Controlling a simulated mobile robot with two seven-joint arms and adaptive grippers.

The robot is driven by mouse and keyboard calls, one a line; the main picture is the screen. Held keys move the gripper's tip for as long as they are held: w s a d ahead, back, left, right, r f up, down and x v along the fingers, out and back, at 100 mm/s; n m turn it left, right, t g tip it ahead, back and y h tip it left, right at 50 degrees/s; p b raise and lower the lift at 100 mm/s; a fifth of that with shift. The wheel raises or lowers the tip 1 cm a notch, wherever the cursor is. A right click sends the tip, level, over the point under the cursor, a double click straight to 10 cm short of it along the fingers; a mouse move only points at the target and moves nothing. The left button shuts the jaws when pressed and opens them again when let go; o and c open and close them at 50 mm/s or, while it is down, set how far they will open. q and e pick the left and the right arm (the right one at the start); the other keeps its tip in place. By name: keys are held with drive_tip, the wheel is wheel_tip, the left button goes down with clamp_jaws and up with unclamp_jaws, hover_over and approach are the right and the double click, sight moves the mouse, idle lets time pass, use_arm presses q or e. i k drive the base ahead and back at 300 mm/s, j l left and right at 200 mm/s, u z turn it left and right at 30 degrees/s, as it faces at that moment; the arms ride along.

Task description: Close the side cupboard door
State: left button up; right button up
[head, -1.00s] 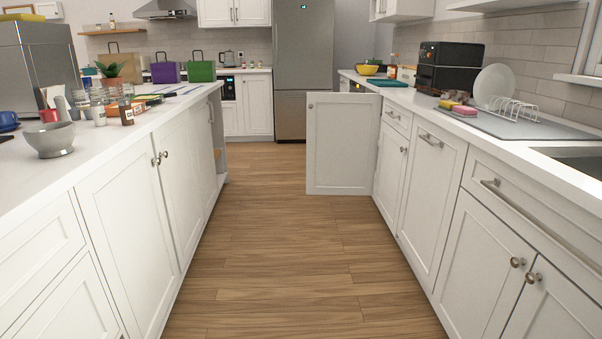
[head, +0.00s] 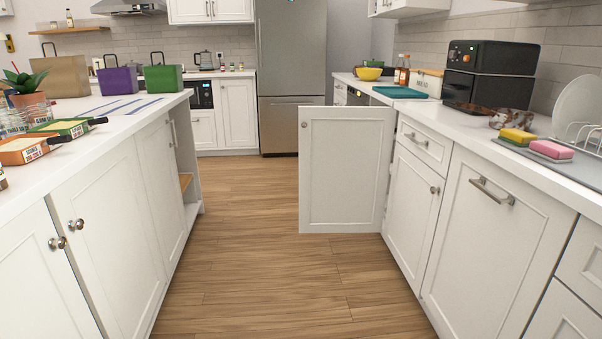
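A white panelled cupboard door (head: 345,168) stands wide open, sticking out from the right-hand counter run across part of the aisle. Its small round knob (head: 304,125) is at its upper left corner, on the free edge. Its right edge is at the right-hand cabinets, beside a drawer front. The cupboard opening behind the door is hidden. Neither of my grippers is in view.
Wooden floor (head: 250,240) is clear between the counters, with a gap left of the open door. A steel fridge (head: 291,80) stands at the back.

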sight(345, 152)
drive_tip(key=i+z, duration=0.2)
drive_tip(key=i, duration=0.45)
drive_tip(key=i+j+z, duration=0.2)
drive_tip(key=i, duration=0.4)
